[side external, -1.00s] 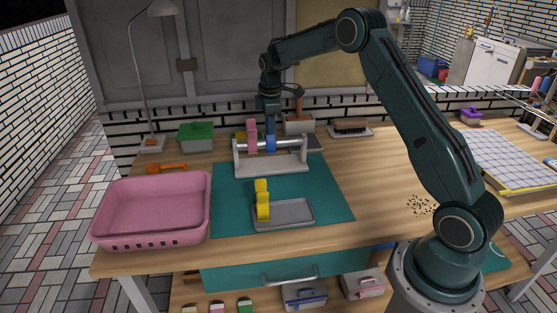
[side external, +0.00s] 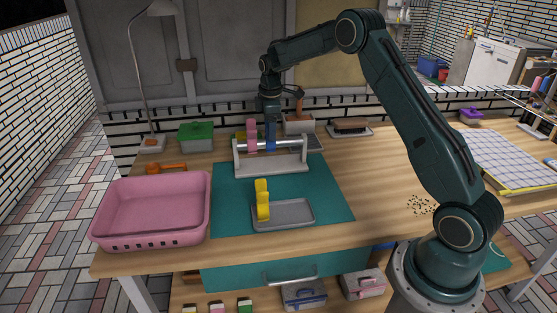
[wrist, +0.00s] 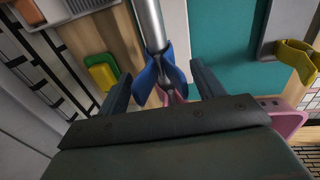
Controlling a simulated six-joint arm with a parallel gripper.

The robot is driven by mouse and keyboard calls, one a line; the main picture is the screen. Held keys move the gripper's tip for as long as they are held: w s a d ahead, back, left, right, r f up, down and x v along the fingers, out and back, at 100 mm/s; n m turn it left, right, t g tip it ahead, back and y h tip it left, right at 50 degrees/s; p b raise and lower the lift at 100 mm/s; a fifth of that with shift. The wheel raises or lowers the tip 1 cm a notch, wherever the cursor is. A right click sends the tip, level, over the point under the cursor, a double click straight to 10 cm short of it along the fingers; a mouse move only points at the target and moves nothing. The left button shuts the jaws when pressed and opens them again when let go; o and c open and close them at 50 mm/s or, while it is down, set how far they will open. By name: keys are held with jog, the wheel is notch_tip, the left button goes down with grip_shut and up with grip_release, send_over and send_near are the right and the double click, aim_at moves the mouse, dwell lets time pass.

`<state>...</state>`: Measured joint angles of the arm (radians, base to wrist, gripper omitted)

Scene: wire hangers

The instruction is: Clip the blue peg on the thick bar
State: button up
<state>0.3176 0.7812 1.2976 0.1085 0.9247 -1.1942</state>
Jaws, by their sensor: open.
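The blue peg (side external: 270,138) sits on the grey bar (side external: 290,144) of a small white rack (side external: 272,167), to the right of the pink peg (side external: 251,137). My gripper (side external: 269,117) is directly above the blue peg. In the wrist view the blue peg (wrist: 147,84) straddles the bar (wrist: 149,24), its legs spread to either side. The open gripper fingers (wrist: 160,72) stand on both sides of it with visible gaps. The pink peg (wrist: 178,93) is partly hidden behind it. A yellow peg (side external: 262,205) stands at the grey tray.
The grey tray (side external: 295,214) lies on the teal mat (side external: 335,205) in front of the rack.

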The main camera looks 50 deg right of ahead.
jog(key=o, duration=0.6)
jog(key=shift+c, duration=0.2)
jog(key=shift+r, duration=0.15)
notch_tip(320, 180, up, 13)
jog(key=s+a, duration=0.1)
jog(key=shift+s+a+r, duration=0.2)
jog(key=shift+s+a, duration=0.05)
